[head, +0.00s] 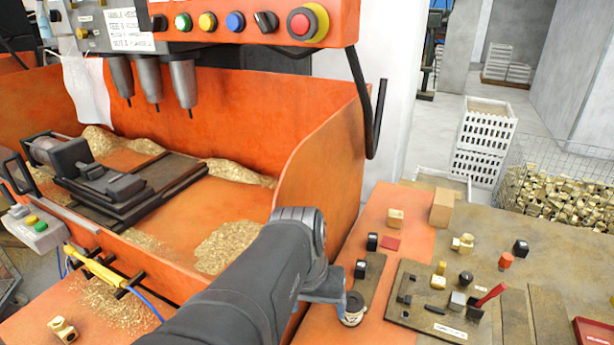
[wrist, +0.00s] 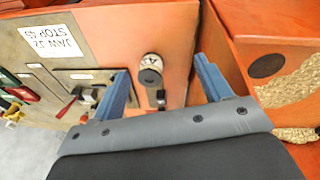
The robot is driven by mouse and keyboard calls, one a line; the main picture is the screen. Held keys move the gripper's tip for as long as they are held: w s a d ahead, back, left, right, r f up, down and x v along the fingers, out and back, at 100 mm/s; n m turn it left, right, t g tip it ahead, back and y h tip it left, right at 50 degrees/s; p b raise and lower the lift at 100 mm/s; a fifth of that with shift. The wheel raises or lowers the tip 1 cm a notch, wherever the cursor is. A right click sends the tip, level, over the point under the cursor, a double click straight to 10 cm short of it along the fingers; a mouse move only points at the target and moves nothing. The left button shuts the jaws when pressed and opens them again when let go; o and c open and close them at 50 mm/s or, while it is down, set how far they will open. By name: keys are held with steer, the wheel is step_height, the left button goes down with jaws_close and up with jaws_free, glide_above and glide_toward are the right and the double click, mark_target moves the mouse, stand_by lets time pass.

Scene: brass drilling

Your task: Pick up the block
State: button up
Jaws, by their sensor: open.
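In the head view several block-like pieces stand on the right-hand bench, so I cannot tell which is the task's block. A tan block (head: 441,207) stands at the back, with a smaller brass-coloured block (head: 395,218) to its left. Small black blocks stand at the plate's left (head: 360,269) and farther back (head: 372,242). My gripper (wrist: 162,72) is open, its two blue fingers apart with nothing held. In the head view my arm hides most of it. A round pale piece with a dark top (wrist: 150,72) shows between the fingers, beside the gripper in the head view (head: 352,308).
A dark fixture plate (head: 415,318) with small parts and a red-handled tool (head: 491,294) lies right of my gripper. The orange machine's side wall (head: 325,165) rises to the left. A wire basket of brass parts (head: 560,190) stands behind the bench.

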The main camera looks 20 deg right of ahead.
steer(key=w+d+f+m+g, duration=0.1)
steer(key=w+d+g, duration=0.1)
steer(key=w+d, duration=0.75)
steer(key=r+t, duration=0.2)
steer(key=t, duration=0.2)
glide_above(396, 214)
steer(key=s+a, duration=0.4)
steer(key=s, duration=0.1)
steer(key=shift+t+h, duration=0.3)
steer(key=x, duration=1.1)
steer(key=shift+f, duration=0.45)
steer(key=shift+x, duration=2.65)
steer(key=shift+w+d+r, duration=0.15)
steer(key=c, duration=1.5)
steer(key=shift+r, duration=0.15)
